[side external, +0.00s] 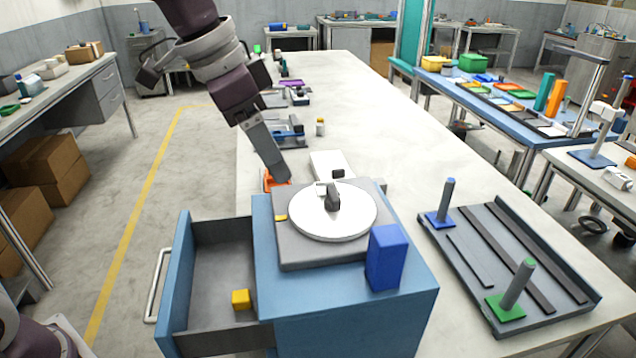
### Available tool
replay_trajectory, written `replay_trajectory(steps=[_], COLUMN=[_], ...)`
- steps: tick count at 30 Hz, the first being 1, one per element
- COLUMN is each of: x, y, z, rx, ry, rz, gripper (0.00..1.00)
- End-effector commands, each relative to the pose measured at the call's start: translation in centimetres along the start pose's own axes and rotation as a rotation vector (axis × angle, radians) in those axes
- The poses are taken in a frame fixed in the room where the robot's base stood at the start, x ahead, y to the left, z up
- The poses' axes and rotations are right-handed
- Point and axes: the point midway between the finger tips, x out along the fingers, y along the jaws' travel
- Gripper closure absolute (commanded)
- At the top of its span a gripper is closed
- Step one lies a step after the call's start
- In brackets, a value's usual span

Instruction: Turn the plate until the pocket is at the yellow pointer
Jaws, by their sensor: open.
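The white round plate (312,224) lies on a grey square base (318,259) on top of a blue cabinet. A dark upright knob (333,198) stands on the plate, with a small pale rectangular mark, perhaps the pocket, just left of it. The yellow pointer (281,217) is a small piece at the left edge of the base. My gripper (277,182) is beyond and left of the plate, apart from it, low near an orange thing. Its fingers are seen edge-on and the gap between them is hard to see. It appears empty.
A blue block (386,257) stands at the cabinet top's right. The drawer (217,262) is pulled out left, with a yellow cube (241,299) inside. A grey tray (535,262) with blue-based and green-based posts lies right. A white box (330,164) sits behind the plate.

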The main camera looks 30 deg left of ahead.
Motion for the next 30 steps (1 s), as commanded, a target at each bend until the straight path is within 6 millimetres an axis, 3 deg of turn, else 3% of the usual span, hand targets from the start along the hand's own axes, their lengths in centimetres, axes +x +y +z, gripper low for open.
replay_trajectory(steps=[1, 3, 5, 16, 20, 27, 30], x=[1.7, 3.4, 4.3, 10.4, 11.6, 11.7, 11.7], y=[-0.3, -0.7, -0.7, -0.1, -0.1, -0.1, -0.1], z=[-2.0, -3.9, -4.9, -5.3, -5.3, -5.3, -5.3], rx=[0.048, 0.104, 0.133, 0.147, 0.146, 0.145, 0.145], ry=[0.0, 0.009, 0.015, 0.016, 0.017, 0.018, 0.018], rz=[0.038, 0.074, 0.094, 0.104, 0.102, 0.101, 0.101], gripper=[0.33, 0.33, 0.33, 0.33, 0.33, 0.33, 0.52])
